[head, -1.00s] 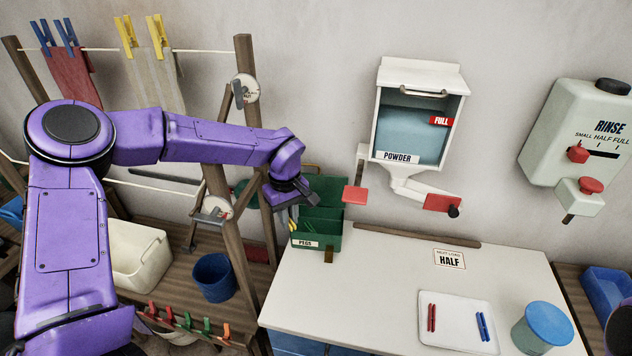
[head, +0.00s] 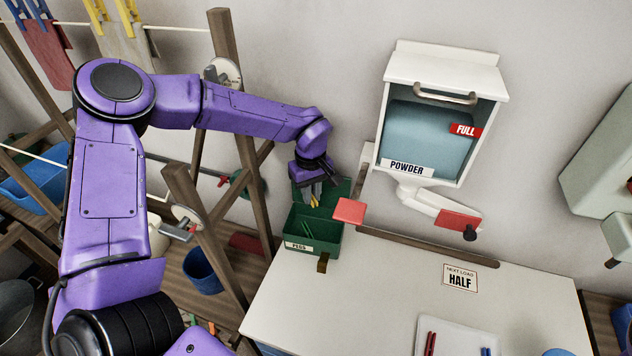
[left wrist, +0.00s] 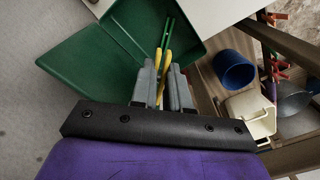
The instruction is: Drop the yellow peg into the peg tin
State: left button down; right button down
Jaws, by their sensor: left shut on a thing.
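The green peg tin (head: 322,247), labelled PEGS, stands at the back left of the white table with its lid (head: 336,190) raised. A green peg (head: 307,229) lies inside it and also shows in the left wrist view (left wrist: 168,32). My left gripper (head: 314,200) points down above the back part of the tin. It is shut on the yellow peg (left wrist: 165,64), whose end sticks out between the grey fingers in the left wrist view. The peg's lower end appears just above the tin's opening; its exact height is unclear. My right gripper is not in view.
A white tray (head: 455,338) holds red and blue pegs.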

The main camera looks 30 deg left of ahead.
pick_arm(q)
notch_tip(320, 180, down, 4)
jog(key=shift+r, duration=0.25)
jog(key=shift+w+f, duration=0.1)
jog(key=shift+w, duration=0.05)
jog(key=c, duration=1)
grip_release()
jog(key=shift+s+r, duration=0.2)
jog(key=shift+s, duration=0.2)
jog(key=shift+c, duration=0.2)
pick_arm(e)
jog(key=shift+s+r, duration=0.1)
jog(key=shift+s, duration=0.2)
pick_arm(q)
jog(key=shift+w, duration=0.15)
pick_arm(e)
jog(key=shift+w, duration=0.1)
pick_arm(q)
jog(key=shift+w+r, duration=0.1)
notch_tip(320, 180, up, 10)
jog(key=b, duration=0.2)
jog(key=shift+r+b, duration=0.1)
jog(key=shift+b, duration=0.25)
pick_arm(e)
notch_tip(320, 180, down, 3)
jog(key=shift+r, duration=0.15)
